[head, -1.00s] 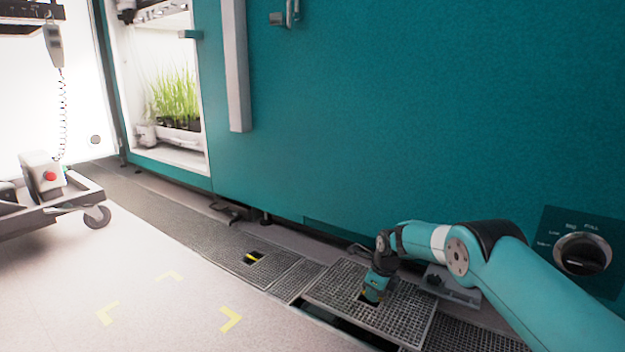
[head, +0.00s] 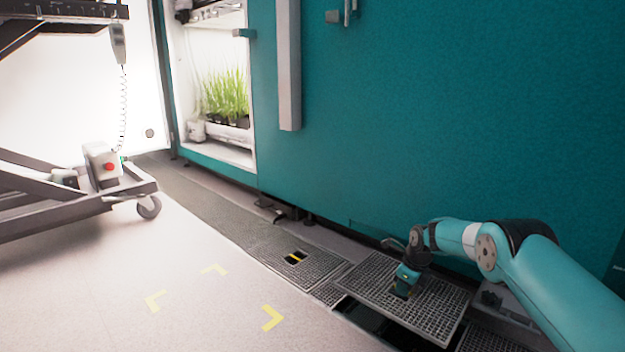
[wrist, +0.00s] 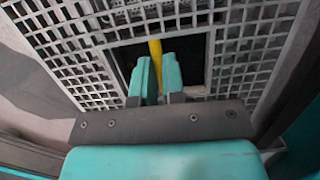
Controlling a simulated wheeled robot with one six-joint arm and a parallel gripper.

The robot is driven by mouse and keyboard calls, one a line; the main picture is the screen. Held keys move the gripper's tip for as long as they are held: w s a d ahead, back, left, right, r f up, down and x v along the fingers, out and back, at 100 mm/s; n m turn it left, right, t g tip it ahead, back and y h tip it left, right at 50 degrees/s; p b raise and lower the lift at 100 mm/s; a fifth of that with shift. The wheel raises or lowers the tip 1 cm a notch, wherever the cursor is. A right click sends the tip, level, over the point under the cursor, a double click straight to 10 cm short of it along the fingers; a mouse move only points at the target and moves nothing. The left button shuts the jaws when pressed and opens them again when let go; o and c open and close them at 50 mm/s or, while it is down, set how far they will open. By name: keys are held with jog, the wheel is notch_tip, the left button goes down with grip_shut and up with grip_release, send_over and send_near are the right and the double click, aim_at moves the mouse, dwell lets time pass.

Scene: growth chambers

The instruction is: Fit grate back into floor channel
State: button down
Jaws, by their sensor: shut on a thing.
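The grey mesh grate (head: 437,306) hangs over the floor channel beside the teal wall. My gripper (head: 403,291) is shut at the grate's square cutout. In the wrist view, its teal fingers (wrist: 163,77) meet at a yellow bar (wrist: 155,48) crossing that cutout. The floor channel (head: 377,324) shows as a dark open slot along the grate's near edge. The grate sits shifted toward the wall and appears raised above the slot; its far edge's contact is hard to tell.
A seated grate (head: 300,262) with its own yellow bar lies to the left in the channel line. A grey box-like fitting (head: 503,300) is beyond the held grate. A wheeled cart (head: 110,190) stands at left. The pale floor (head: 200,265) with yellow corner marks is clear.

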jog(key=shift+d, duration=0.15)
jog(key=shift+f, duration=0.1)
jog(key=shift+f+b, duration=0.35)
jog(key=shift+f, duration=1.6)
